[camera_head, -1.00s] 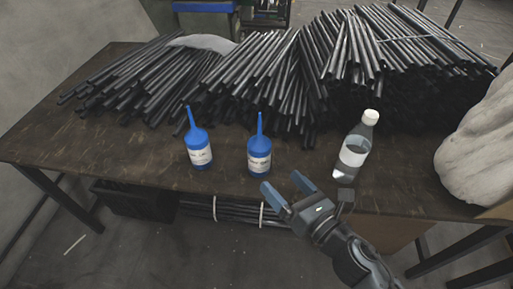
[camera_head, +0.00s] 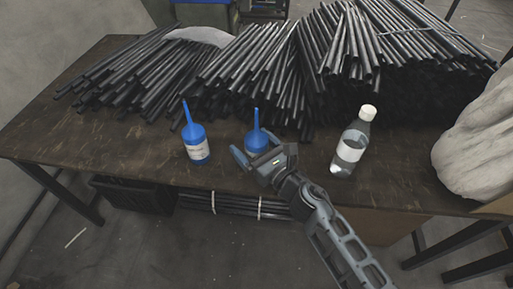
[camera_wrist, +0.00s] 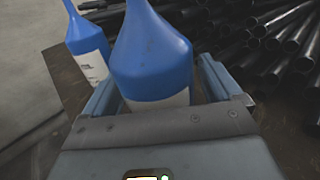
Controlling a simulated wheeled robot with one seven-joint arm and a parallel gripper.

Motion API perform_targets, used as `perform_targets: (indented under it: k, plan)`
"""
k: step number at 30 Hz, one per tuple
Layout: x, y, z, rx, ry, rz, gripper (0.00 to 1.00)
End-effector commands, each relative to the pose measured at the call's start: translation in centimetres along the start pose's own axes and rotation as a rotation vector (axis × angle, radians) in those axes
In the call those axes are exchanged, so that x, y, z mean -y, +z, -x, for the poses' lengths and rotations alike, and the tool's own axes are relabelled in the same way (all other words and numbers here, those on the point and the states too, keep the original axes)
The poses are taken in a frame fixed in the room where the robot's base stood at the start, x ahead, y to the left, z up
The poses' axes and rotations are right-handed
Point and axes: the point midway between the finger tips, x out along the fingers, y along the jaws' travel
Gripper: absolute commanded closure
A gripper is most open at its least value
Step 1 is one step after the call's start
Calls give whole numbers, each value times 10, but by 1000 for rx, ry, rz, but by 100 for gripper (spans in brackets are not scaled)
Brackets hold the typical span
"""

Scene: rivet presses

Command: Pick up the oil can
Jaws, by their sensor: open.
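Two blue oil cans with long spouts and white labels stand upright on the table. The right one (camera_head: 257,138) is partly hidden behind my gripper (camera_head: 254,156) in the head view. In the wrist view this can (camera_wrist: 152,55) stands between my two open fingers (camera_wrist: 158,88), close to the palm. The fingers lie on both sides of it, and I cannot tell whether either touches it. The left can (camera_head: 196,145) stands apart, to the left of my gripper. It also shows at the left in the wrist view (camera_wrist: 88,48).
The dark wooden table (camera_head: 110,143) holds large piles of black metal tubes (camera_head: 250,70) behind the cans. A clear bottle with a white cap (camera_head: 353,146) stands right of my gripper. A pale wrapped bundle (camera_head: 475,150) lies at the far right. The table's left front is clear.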

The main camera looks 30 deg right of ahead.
Motion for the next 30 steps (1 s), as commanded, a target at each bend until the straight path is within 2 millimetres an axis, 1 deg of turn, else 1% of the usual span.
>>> perform_targets:
  k: [7,27,30]
  plan:
    - [0,-1,-1,-1,0,-1,8]
    - [0,0,-1,-1,0,-1,73]
    - [0,0,-1,0,0,-1,73]
